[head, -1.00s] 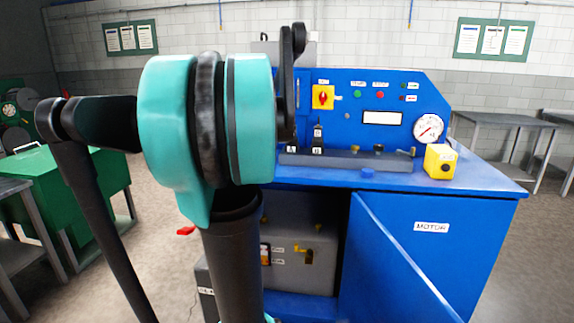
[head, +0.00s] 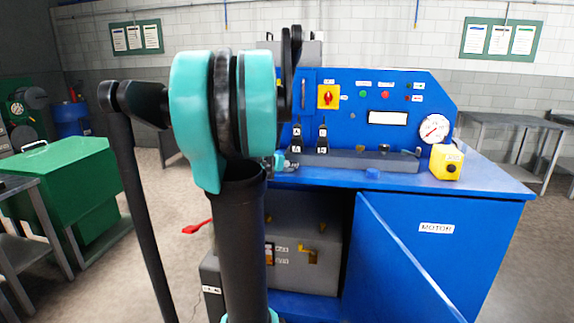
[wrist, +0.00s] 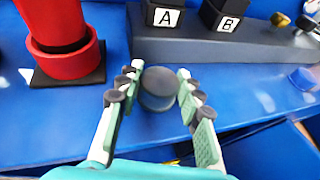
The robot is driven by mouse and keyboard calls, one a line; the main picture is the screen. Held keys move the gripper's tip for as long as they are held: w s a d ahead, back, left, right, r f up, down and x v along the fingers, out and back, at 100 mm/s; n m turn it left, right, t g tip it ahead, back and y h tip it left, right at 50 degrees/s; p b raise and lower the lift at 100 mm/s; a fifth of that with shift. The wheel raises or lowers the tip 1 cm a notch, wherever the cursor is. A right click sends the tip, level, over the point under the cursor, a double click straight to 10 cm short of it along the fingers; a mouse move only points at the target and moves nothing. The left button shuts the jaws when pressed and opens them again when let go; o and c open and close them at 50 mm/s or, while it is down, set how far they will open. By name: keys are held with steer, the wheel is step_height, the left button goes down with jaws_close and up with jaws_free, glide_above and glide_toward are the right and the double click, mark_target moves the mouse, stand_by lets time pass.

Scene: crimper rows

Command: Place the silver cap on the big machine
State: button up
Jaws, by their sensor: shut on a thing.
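The silver cap (wrist: 160,88), a round grey piece with a dark flat top, sits between the fingers of my gripper (wrist: 158,92) in the wrist view. The gripper is shut on it, just above the blue top of the big machine. The big machine (head: 440,190) fills the middle and right of the head view. In that view a bit of my gripper (head: 280,163) shows at the worktop's left part; the cap is hidden behind my arm.
A red cylinder in a red ring (wrist: 58,50) stands left of my gripper. A grey block (wrist: 215,50) with black pieces marked A and B lies beyond. A blue cap (head: 372,173) and a yellow button box (head: 446,162) are to the right. The machine's lower door stands open.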

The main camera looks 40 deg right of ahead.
steer(key=o, duration=0.7)
steer(key=shift+f, duration=0.1)
steer(key=shift+o, duration=0.2)
steer(key=v, duration=1.2)
steer(key=s+a+f+m+y, duration=0.3)
steer(key=a+f+m+y, duration=0.1)
steer(key=a+f+m, duration=0.3)
steer(key=s+a+f+m+y, duration=0.4)
steer(key=a+f+m, duration=0.4)
steer(key=a+f, duration=0.3)
steer(key=s+a+f+m+g+y, duration=0.1)
steer(key=s+a+f+m+y, duration=0.3)
steer(key=a, duration=1.1)
step_height(320, 180, down, 6)
steer(key=m, duration=0.3)
steer(key=shift+s+m+y, duration=0.25)
steer(key=shift+m+y, duration=0.05)
